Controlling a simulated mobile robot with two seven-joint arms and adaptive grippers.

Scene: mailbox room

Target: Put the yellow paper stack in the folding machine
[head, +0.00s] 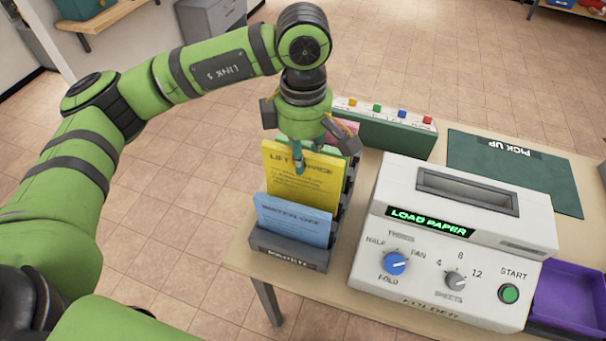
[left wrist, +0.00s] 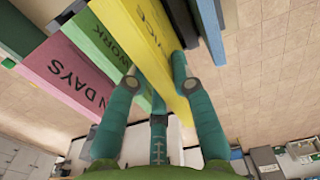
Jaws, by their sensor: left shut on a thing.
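The yellow paper stack (head: 306,183) stands upright in the grey rack (head: 287,251), behind a blue paper stack (head: 293,220). My left gripper (head: 299,165) reaches down from above and is shut on the yellow stack's top edge. In the left wrist view the yellow stack (left wrist: 150,42) lies between the fingers, close beside a green stack (left wrist: 97,50) and a pink one (left wrist: 66,74). The white folding machine (head: 455,235) stands to the right. Its top slot (head: 467,192) is empty and its display reads "LOAD PAPER". My right gripper is not in view.
A green box with coloured knobs (head: 384,132) stands behind the rack. A dark green "PICK UP" mat (head: 516,172) lies behind the machine. A purple tray (head: 570,301) sits at its right. The rack is close to the table's left edge.

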